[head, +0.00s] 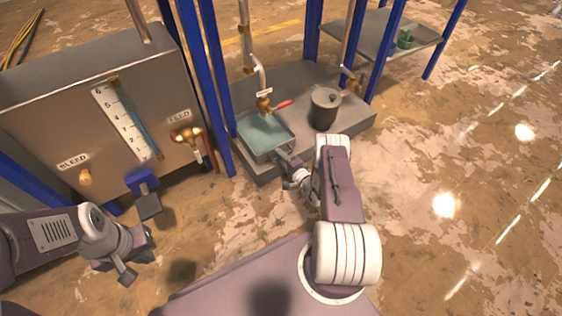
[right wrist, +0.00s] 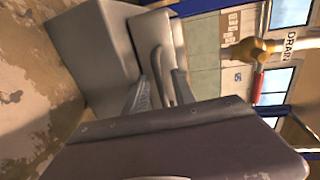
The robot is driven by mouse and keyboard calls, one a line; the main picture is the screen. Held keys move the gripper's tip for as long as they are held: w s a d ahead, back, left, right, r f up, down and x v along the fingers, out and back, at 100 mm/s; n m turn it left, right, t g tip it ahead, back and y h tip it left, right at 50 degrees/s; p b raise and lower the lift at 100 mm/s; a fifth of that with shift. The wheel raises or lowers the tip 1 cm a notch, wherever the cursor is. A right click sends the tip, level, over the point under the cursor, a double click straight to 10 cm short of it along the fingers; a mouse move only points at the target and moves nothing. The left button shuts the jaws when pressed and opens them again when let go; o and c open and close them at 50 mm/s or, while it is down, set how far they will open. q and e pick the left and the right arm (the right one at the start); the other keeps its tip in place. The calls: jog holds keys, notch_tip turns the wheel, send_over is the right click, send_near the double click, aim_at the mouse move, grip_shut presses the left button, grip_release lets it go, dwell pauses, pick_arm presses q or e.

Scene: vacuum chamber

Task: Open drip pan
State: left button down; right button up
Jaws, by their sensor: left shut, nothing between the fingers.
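The drip pan (head: 266,134) is a shallow grey tray with a pale greenish inside. It sits on the grey plinth below a brass drain valve (head: 264,104). In the right wrist view the grey pan (right wrist: 157,38) has a curved handle (right wrist: 161,72) on its near side. My right gripper (head: 291,163) is at the pan's near edge. In the right wrist view its fingers (right wrist: 160,93) stand apart with the handle between them; firm contact cannot be made out. My left gripper (head: 138,262) is shut and empty above the floor at lower left.
A dark lidded pot (head: 324,108) stands on the plinth (head: 352,122) right of the pan. A steel cabinet (head: 70,110) with a gauge and brass fittings stands at left. Blue posts (head: 216,85) rise beside the pan. The floor at right is clear.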

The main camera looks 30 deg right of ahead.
jog(key=shift+w, duration=0.15)
grip_shut()
dwell(1.4)
